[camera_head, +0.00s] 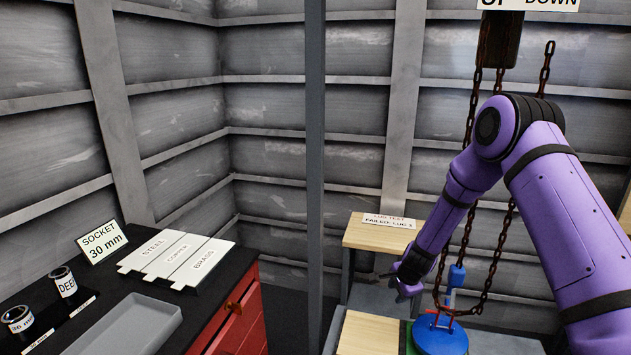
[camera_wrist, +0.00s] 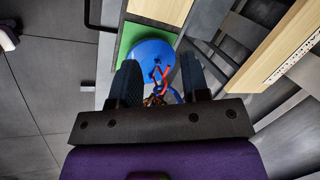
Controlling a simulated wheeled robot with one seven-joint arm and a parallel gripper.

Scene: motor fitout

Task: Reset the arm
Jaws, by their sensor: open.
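My purple arm reaches in from the right in the head view, with my gripper (camera_head: 408,284) at its end, left of a hanging chain. In the wrist view my gripper (camera_wrist: 158,88) is open, with its two dark fingers apart. A blue round thing (camera_head: 440,338) stands on a green surface below and to the right of the gripper. The blue round thing also shows in the wrist view (camera_wrist: 150,51), beyond the fingertips. Red and blue parts and some chain show between the fingers in that view; I cannot tell whether they touch the fingers.
A rusty chain (camera_head: 470,215) hangs close to my arm. A wooden-topped stand (camera_head: 365,238) bears a sign reading "FAILED: LUG 1". A dark bench at left holds a grey tray (camera_head: 128,325), labelled sockets (camera_head: 63,284) and material plates (camera_head: 165,256). A grey post (camera_head: 315,150) stands mid-view.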

